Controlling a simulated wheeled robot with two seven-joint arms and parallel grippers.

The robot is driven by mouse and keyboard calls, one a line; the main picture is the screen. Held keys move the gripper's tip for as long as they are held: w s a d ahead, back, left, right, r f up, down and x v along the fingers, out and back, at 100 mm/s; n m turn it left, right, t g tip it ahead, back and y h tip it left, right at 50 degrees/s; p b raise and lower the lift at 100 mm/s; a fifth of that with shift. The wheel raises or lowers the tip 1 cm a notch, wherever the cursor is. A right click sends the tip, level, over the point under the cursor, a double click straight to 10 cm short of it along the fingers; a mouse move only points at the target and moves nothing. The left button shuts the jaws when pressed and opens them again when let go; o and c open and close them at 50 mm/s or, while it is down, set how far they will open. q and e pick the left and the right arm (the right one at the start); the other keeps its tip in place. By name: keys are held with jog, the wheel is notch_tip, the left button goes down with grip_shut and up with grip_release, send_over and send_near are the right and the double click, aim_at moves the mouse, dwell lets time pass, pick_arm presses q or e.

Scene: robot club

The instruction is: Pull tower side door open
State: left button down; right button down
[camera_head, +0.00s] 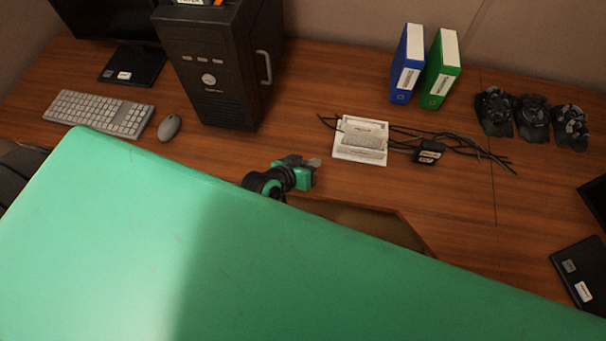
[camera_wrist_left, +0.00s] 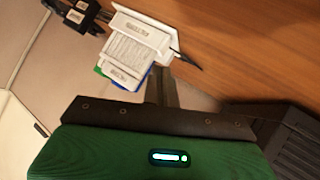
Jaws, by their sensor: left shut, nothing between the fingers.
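The black computer tower (camera_head: 207,75) stands upright on the desk at the upper left of the head view. Its side door (camera_head: 255,85) is on the right face, carries a light grey vertical handle (camera_head: 265,67), and looks closed. My left gripper (camera_head: 312,164) is shut and empty. It is over the desk, in front and to the right of the tower, apart from the handle. In the left wrist view a dark ribbed body, apparently the tower (camera_wrist_left: 292,140), shows at the lower right. The handle does not show there. My right gripper is not in view.
A white router-like box (camera_head: 360,140) with black cables and an adapter (camera_head: 429,153) lies right of my gripper. Blue (camera_head: 407,65) and green (camera_head: 441,70) binders stand behind. A mouse (camera_head: 169,127) and keyboard (camera_head: 99,113) lie left of the tower.

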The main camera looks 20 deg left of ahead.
pick_arm(q)
jog(key=shift+s+a+f+m+g+y, duration=0.1)
jog(key=shift+s+a+f+m+g, duration=0.15)
jog(key=shift+s, duration=0.25)
jog(key=shift+s+a+f+g+y, duration=0.15)
jog(key=shift+s+f+g, duration=0.2)
jog(key=shift+s, duration=0.2)
jog(key=shift+s+a+f+m+g+y, duration=0.1)
jog(key=shift+s+a+f+m+g, duration=0.15)
jog(key=shift+s, duration=0.25)
